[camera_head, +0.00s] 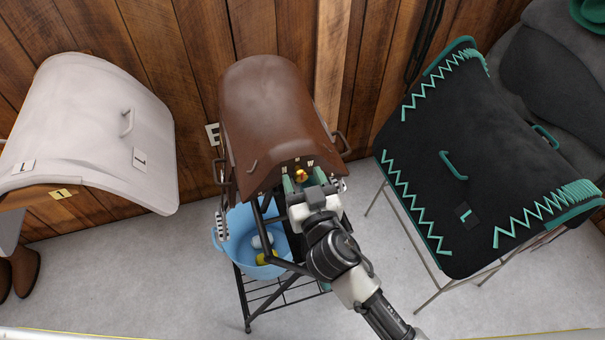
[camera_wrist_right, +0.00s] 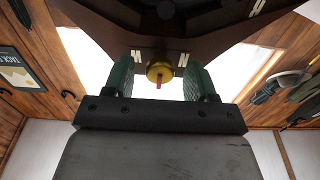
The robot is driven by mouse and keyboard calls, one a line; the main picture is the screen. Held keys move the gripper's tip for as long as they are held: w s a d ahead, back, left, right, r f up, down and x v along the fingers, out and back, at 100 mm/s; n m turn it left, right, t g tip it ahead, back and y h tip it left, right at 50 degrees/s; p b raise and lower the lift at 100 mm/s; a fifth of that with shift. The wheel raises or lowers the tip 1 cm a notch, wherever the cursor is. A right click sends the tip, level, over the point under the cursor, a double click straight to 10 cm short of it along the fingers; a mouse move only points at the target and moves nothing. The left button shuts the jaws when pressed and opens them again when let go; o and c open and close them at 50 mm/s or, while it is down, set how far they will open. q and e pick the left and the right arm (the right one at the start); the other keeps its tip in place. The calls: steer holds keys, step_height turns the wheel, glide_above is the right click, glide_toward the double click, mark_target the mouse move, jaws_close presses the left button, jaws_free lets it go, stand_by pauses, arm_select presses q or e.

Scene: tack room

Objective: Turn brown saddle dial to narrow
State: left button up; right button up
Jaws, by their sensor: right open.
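The brown saddle (camera_head: 262,105) sits on a black metal stand against the wooden wall. Its brass dial (camera_head: 301,175) is on the front face, with small letter plates around it; a W plate is at its upper right. The dial also shows in the right wrist view (camera_wrist_right: 159,73), with a red pointer mark on it. My right gripper (camera_head: 302,181) is open at the dial, its green fingers one on each side; in the right wrist view (camera_wrist_right: 161,80) gaps show between the fingers and the dial. My left gripper is not in view.
A white saddle pad (camera_head: 90,120) hangs at the left and a black pad with green trim (camera_head: 440,130) on a stand at the right. A blue bucket (camera_head: 232,243) stands under the saddle. Grey floor is clear in front.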

steer(key=shift+w+a, duration=0.1)
steer(key=shift+w, duration=0.2)
steer(key=c, duration=0.9)
